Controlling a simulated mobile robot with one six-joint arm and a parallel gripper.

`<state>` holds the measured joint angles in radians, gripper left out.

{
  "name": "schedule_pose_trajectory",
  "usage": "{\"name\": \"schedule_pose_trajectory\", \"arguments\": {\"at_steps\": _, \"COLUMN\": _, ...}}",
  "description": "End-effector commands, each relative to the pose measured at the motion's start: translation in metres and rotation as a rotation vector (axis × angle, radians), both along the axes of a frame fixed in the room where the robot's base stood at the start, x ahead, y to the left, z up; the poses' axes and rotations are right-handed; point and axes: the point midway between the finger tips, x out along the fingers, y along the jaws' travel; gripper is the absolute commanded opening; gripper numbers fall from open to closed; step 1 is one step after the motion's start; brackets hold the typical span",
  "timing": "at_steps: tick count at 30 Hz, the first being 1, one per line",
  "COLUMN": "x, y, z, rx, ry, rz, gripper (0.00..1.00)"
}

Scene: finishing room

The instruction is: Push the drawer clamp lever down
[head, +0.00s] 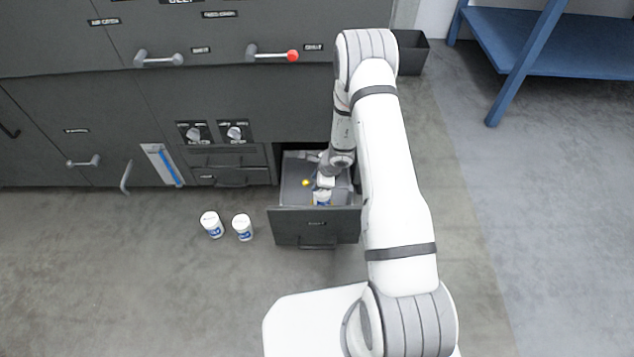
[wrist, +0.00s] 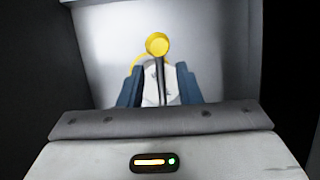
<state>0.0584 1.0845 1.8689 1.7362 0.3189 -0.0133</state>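The drawer (head: 315,228) stands pulled out low in the grey cabinet. Inside it, the clamp lever's yellow knob (head: 305,183) shows left of my gripper (head: 322,181). In the wrist view, the lever (wrist: 158,46) is a yellow ball on a thin dark stem. My gripper's blue fingers (wrist: 158,88) stand apart on either side of the stem; I cannot tell whether they touch it. A white shape and part of a yellow ring show behind the stem. A white jar with a blue label (head: 322,198) is in the drawer, close to my gripper. The lever's base is hidden.
Two white jars (head: 212,224) (head: 242,227) stand on the floor left of the drawer. Drawer walls surround my gripper. Two knobs (head: 235,132) and handles are on the cabinet front. A dark bin (head: 412,52) and blue table (head: 545,45) are at right.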

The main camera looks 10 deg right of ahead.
Motion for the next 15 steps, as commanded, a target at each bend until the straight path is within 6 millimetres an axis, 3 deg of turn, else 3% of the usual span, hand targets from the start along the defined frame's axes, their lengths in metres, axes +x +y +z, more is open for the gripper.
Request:
{"name": "schedule_pose_trajectory", "arguments": {"at_steps": 1, "x": -0.002, "y": -0.003, "z": 0.013, "rx": 0.000, "ry": -0.002, "rz": -0.002, "gripper": 0.31}}
{"name": "schedule_pose_trajectory", "arguments": {"at_steps": 6, "x": -0.010, "y": -0.011, "z": 0.036, "rx": 0.000, "ry": -0.001, "rz": -0.001, "gripper": 0.31}}
{"name": "schedule_pose_trajectory", "arguments": {"at_steps": 15, "x": -0.015, "y": -0.015, "z": 0.047, "rx": 0.000, "ry": 0.000, "rz": 0.000, "gripper": 0.31}}
